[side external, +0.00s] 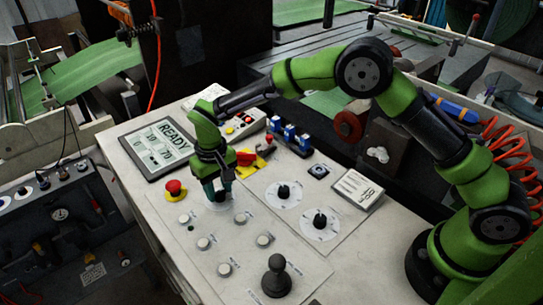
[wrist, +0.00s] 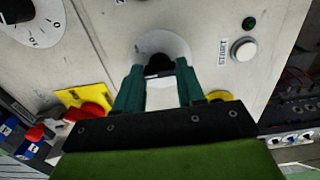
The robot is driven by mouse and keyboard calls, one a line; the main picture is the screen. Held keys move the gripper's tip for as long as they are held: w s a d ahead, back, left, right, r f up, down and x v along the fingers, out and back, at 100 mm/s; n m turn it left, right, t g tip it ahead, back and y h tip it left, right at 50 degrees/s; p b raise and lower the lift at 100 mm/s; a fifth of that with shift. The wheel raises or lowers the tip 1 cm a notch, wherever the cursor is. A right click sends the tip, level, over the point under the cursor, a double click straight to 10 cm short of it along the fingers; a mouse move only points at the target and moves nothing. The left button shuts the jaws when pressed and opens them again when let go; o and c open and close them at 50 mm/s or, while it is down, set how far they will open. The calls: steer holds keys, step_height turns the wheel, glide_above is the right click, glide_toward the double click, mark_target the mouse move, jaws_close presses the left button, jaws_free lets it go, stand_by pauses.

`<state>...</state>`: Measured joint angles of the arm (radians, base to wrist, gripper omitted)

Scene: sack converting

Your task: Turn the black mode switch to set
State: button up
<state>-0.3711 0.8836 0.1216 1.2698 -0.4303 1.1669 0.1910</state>
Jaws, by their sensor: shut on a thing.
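My gripper (side external: 222,196) points down at the panel, with its teal fingers around the black mode switch (wrist: 158,70). In the wrist view my gripper (wrist: 158,80) has one finger on each side of the switch, and it is shut on it. A pale round dial plate (wrist: 172,43) surrounds the switch. Its markings are mostly hidden or too small to read, so I cannot tell which position the switch points to. In the side view the fingers hide most of the switch.
A red mushroom button (side external: 174,187) stands close left of my gripper. Two black dial knobs (side external: 284,192) (side external: 320,221) and a black joystick (side external: 277,274) stand to the right and front. The START button (wrist: 243,50) is nearby. A display (side external: 160,147) reads READY.

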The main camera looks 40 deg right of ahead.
mark_target(219, 192)
steer(key=shift+c, duration=0.5)
steer(key=shift+n, duration=0.4)
steer(key=n, duration=0.7)
steer(key=shift+n, duration=0.7)
steer(key=o, duration=1)
steer(key=shift+o, duration=0.2)
step_height(219, 192, up, 17)
